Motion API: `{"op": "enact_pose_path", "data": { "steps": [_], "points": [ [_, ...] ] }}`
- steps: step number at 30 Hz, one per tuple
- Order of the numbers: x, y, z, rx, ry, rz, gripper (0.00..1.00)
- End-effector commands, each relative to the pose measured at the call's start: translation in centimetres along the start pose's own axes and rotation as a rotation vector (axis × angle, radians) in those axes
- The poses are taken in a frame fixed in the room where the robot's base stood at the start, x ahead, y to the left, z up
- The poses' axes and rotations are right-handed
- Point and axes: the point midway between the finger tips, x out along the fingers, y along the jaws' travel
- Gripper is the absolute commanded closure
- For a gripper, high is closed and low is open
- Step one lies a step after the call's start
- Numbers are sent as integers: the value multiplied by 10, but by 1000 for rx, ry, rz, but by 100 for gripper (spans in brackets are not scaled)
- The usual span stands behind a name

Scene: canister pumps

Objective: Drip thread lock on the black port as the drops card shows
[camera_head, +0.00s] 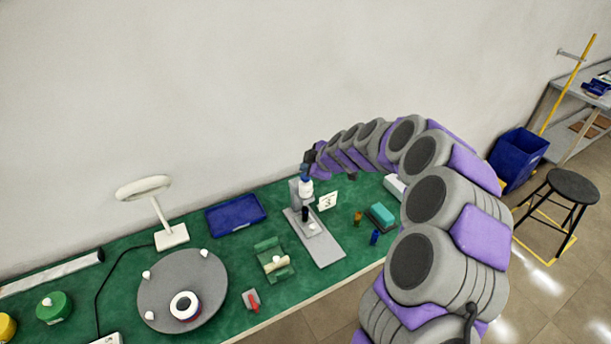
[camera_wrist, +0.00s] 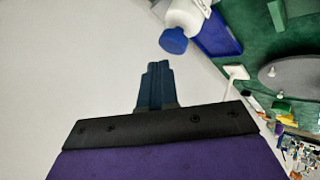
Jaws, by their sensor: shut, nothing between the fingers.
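The drops card (camera_head: 327,201), white with a "3" on it, stands beside a grey stand (camera_head: 318,240) on the green bench. A white bottle with a blue top (camera_head: 306,186) is held upright in the stand; it also shows in the wrist view (camera_wrist: 183,18). A small black part (camera_head: 305,213), apparently the black port, sits below the bottle on the stand. My gripper (camera_head: 309,157) is just above the bottle's top in the head view. In the wrist view its dark fingers (camera_wrist: 156,75) are shut, empty, and appear apart from the blue part. No drops can be made out.
A blue tray (camera_head: 236,214) lies left of the stand, and a green holder (camera_head: 271,260) is nearer the front. A teal block (camera_head: 380,215), an amber bottle (camera_head: 357,217) and a blue bottle (camera_head: 375,237) stand to the right. A grey turntable (camera_head: 160,285) and a lamp (camera_head: 171,236) are farther left.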

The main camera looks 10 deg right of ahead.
Motion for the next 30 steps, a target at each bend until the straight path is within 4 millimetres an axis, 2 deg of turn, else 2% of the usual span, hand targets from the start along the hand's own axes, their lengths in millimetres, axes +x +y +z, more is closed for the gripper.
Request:
{"op": "enact_pose_path", "data": {
  "steps": [11,24,30],
  "points": [
    [-2,2,-1,0,0,0,100],
    [-29,23,-21,-2,0,6,100],
    [-36,26,-26,0,-1,1,100]
  ]
}}
